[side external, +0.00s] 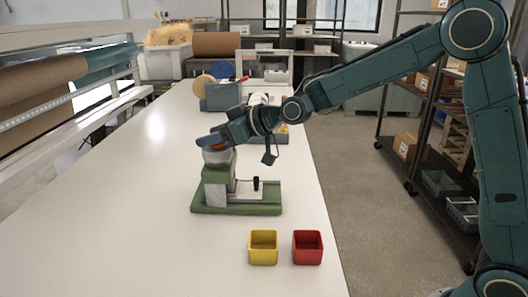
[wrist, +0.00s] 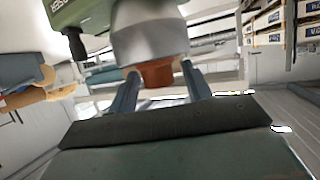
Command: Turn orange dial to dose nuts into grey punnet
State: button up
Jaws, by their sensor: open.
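The orange dial (wrist: 157,75) shows in the wrist view under a round grey housing. In the side view a bit of orange (side external: 203,142) shows at the top left of the green dosing machine (side external: 212,182), mostly covered by my gripper (side external: 216,135). In the wrist view my gripper (wrist: 160,86) is open, with one finger on each side of the dial. I cannot tell whether either finger touches it. I cannot make out a grey punnet in either view.
A yellow bin (side external: 263,261) and a red bin (side external: 308,260) stand empty at the table's front right. A blue-grey box (side external: 223,97) is further back. The white table (side external: 130,200) is clear on the left.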

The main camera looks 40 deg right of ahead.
jog(key=shift+n+y, duration=0.4)
jog(key=r+v, duration=0.1)
jog(key=v, duration=1.2)
notch_tip(320, 180, up, 7)
jog(key=shift+d+f+g, duration=0.2)
jog(key=shift+d+g, duration=0.05)
jog(key=shift+g, duration=0.05)
jog(key=shift+s, duration=0.15)
jog(key=s+d+f+m+g+h, duration=0.2)
jog(key=s+f, duration=0.2)
jog(key=s, duration=0.5)
jog(key=s+d+f+m+g+h, duration=0.2)
jog(key=s+f, duration=0.2)
jog(key=s, duration=0.6)
jog(key=s+d+f+m+g+h, duration=0.1)
jog(key=s+d+f+m+h, duration=0.1)
jog(key=s+f, duration=0.3)
jog(key=s+h, duration=0.1)
jog(key=s, duration=0.3)
jog(key=shift+s+g, duration=0.4)
